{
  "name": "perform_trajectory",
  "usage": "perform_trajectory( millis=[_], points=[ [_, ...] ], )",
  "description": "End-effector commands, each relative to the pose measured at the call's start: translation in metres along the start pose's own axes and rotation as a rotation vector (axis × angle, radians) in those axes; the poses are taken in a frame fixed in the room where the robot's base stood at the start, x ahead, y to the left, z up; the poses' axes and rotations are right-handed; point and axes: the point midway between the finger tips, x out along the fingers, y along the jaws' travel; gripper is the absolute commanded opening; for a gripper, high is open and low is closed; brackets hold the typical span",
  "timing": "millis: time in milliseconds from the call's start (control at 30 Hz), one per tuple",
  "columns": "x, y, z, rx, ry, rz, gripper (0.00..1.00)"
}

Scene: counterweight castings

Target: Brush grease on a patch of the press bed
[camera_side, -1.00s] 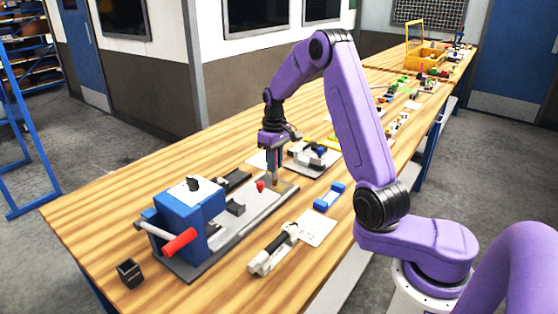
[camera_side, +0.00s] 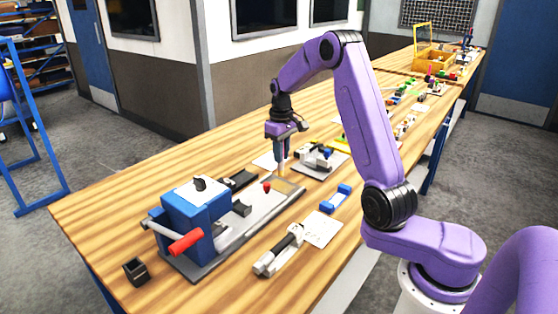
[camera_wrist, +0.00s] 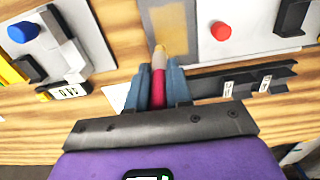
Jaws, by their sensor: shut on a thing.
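My gripper (camera_side: 281,160) is shut on a brush (camera_wrist: 158,88) with a red handle and a pale tip. The brush points down at the far end of the press bed (camera_side: 232,232), a long grey plate. A yellowish-tan patch (camera_wrist: 172,24) shows on the bed in the wrist view, and in the side view (camera_side: 290,186). In the wrist view the brush tip overlaps the patch's near edge; I cannot tell whether it touches. A red knob (camera_side: 267,187) stands on the bed beside the patch.
A blue press block (camera_side: 193,222) with a red-handled lever (camera_side: 186,242) stands at the bed's near end. A blue part (camera_side: 336,198), a white sheet (camera_side: 322,229) and a grey-black tool (camera_side: 279,250) lie to the right. Another fixture (camera_side: 318,160) stands behind.

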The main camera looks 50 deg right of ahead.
Motion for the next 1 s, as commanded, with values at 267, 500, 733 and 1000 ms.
perform_trajectory(
  millis=[267, 500, 733, 1000],
  points=[
    [-0.024, 0.000, 0.000, 0.001, -0.002, -0.001, 0.00],
    [-0.046, 0.001, 0.000, 0.001, -0.002, -0.001, 0.00],
    [-0.058, 0.000, 0.001, 0.000, -0.003, -0.001, 0.00],
    [-0.059, 0.000, 0.001, 0.001, -0.004, -0.002, 0.00]
  ],
)
